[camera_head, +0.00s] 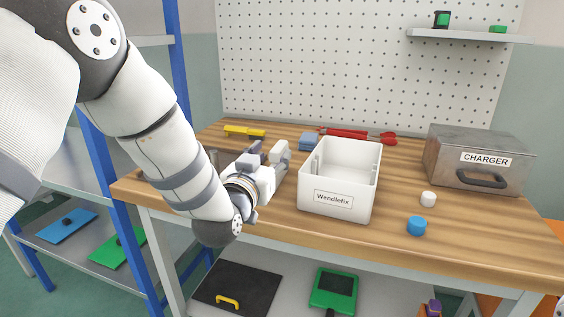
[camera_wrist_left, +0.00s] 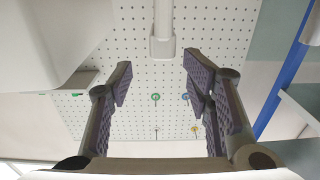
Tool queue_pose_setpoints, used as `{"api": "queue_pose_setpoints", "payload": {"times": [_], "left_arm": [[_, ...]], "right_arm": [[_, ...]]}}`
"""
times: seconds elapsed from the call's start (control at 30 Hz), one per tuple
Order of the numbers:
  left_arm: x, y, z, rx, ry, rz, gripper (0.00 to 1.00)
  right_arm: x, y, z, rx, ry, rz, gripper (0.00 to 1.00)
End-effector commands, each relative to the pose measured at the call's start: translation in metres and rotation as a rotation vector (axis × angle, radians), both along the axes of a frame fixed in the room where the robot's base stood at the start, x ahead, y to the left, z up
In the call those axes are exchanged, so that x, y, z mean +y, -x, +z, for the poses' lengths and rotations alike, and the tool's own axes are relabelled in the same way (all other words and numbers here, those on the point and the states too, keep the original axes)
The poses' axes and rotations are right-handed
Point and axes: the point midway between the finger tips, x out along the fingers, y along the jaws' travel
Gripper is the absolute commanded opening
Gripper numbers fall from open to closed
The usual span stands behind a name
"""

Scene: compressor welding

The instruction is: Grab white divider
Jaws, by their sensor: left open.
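My left gripper (camera_head: 266,158) is open beside the left wall of the white bin labelled "Wendlefix" (camera_head: 335,199), above the wooden table. In the left wrist view its two dark padded fingers (camera_wrist_left: 158,85) stand apart with nothing between the pads. A narrow white upright piece (camera_wrist_left: 163,46), perhaps the white divider, shows beyond the fingertips, near the middle of the gap. I cannot tell how far off it is. The gripper's own body partly hides this area in the head view. My right gripper is not in view.
A metal charger box (camera_head: 477,160) stands at the right, with a white cap (camera_head: 428,198) and a blue cap (camera_head: 416,225) before it. A yellow tool (camera_head: 244,131), a blue block (camera_head: 309,141) and red pliers (camera_head: 357,135) lie behind. The front right of the table is clear.

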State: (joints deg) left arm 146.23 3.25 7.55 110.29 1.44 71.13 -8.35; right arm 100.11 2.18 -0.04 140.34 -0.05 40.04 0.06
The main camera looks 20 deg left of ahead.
Motion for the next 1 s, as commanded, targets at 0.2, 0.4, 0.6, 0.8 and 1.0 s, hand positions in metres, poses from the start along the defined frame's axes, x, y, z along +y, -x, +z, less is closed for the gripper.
{"api": "queue_pose_setpoints", "payload": {"times": [0.2,0.4,0.6,0.8,1.0], "left_arm": [[0.001,-0.031,-0.008,0.006,0.0,0.0,0.45],[0.002,-0.065,-0.011,0.006,-0.001,0.0,0.45],[0.002,-0.07,-0.008,0.004,-0.001,0.0,0.45],[0.002,-0.069,-0.008,0.005,-0.001,0.0,0.13],[0.002,-0.069,-0.008,0.005,0.0,0.0,0.0]], "right_arm": [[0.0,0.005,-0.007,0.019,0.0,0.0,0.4],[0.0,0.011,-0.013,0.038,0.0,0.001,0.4],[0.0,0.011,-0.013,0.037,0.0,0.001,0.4],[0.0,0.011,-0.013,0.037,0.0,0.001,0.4],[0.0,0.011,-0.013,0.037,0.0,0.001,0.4]]}}
